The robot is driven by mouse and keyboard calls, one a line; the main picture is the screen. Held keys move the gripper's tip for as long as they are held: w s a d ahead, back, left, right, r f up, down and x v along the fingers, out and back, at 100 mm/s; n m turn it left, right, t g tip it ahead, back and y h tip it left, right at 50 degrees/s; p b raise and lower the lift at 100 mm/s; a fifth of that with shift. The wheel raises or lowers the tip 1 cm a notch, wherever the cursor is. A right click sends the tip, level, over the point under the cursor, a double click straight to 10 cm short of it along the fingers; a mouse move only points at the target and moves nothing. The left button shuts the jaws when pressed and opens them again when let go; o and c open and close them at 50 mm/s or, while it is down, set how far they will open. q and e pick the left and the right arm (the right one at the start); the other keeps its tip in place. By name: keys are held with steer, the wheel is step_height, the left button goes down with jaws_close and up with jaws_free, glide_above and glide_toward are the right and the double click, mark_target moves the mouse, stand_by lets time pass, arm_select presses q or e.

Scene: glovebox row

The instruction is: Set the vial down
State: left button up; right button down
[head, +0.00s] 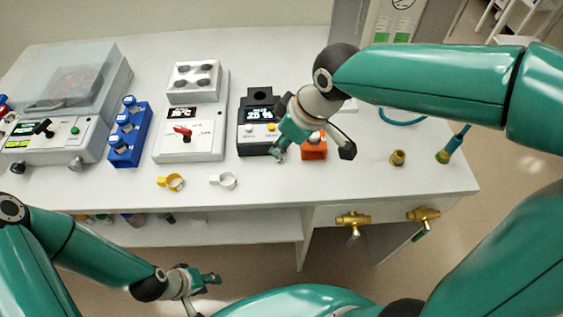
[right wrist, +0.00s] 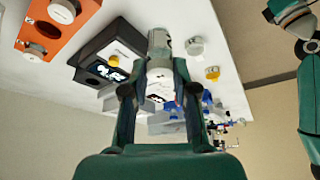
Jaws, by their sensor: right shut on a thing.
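My right gripper (head: 312,152) is over the bench between the black display device (head: 258,122) and the orange block (head: 316,150). In the right wrist view the right gripper (right wrist: 158,92) is shut on the vial (right wrist: 158,66), a clear-grey cylinder with a white end. The vial is hidden behind the gripper in the head view. The orange block also shows in the right wrist view (right wrist: 80,30), with white round tops in it. My left gripper (head: 203,292) is open and empty, in front of the bench.
A blue rack (head: 129,148) with several vials, a white hotplate (head: 190,145) and a lidded machine (head: 70,100) stand to the left.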

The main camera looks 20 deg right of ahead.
mark_target(283, 164)
steer(key=shift+f, duration=3.85)
steer(key=shift+f, duration=0.2)
steer(key=c, duration=0.9)
jaws_free()
steer(key=shift+r, duration=0.1)
steer(key=shift+r, duration=0.1)
steer(key=v, duration=1.2)
steer(key=shift+b, duration=0.3)
